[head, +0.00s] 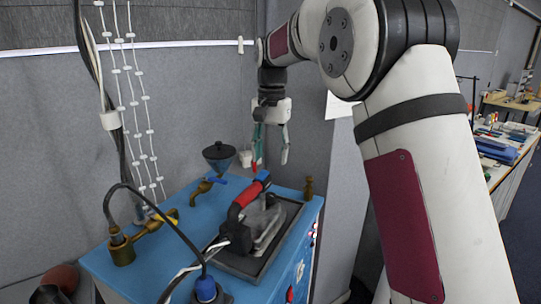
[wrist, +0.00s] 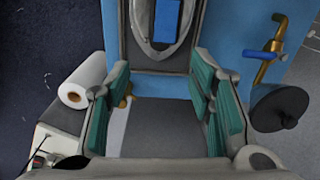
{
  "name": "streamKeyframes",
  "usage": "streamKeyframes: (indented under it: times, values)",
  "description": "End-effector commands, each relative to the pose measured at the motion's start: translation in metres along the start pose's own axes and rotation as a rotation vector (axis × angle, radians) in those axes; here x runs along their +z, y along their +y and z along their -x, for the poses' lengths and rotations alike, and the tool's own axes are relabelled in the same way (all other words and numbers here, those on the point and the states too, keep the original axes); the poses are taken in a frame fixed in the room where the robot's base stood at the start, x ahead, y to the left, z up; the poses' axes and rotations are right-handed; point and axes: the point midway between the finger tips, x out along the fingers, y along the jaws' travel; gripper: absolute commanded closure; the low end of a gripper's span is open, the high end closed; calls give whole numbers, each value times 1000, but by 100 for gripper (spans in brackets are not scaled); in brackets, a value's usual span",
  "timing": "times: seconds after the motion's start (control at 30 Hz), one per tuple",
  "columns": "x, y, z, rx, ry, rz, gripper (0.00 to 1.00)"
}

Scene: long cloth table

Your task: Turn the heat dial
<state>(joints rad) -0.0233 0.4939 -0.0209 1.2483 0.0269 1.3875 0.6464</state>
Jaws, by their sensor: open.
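My gripper (head: 270,160) is open and points down above the back of the blue workbench (head: 165,205). In the wrist view its teal-padded fingers (wrist: 162,100) are spread wide with nothing between them. An iron (head: 266,222) with a red and black handle rests on a dark tray (head: 287,232) on the bench, below and in front of my gripper. In the wrist view part of the iron (wrist: 166,45) shows at the top, with a blue part on it, beyond the fingers. I cannot clearly make out the heat dial in either view.
A brass tap with a blue handle (head: 205,188) and a dark funnel (head: 219,153) stand left of my gripper. A brass fitting with a hose (head: 122,248) is at the left. A small brass piece (head: 308,187) stands at the back right. A grey wall (head: 185,105) lies behind.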

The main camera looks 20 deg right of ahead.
Motion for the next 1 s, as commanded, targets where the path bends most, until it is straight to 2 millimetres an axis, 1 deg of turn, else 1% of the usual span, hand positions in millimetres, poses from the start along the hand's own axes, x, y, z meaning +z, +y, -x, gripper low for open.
streamKeyframes:
  times: [0.07, 0.17, 0.33, 0.5, 0.67, 0.77, 0.87, 1.0]
  values:
    - [0, 0, -1, 2, -1, -15, 51]
    - [-2, 0, -2, 10, -5, -89, 51]
    - [-4, 0, 2, 23, -6, -318, 51]
    - [-4, -1, 12, 24, 2, -513, 51]
    - [-4, 0, 16, 21, 6, -597, 51]
    - [-4, 0, 11, 22, 5, -605, 51]
    - [-3, 1, -2, 23, 4, -604, 51]
    - [-3, 2, -28, 24, 3, -604, 51]
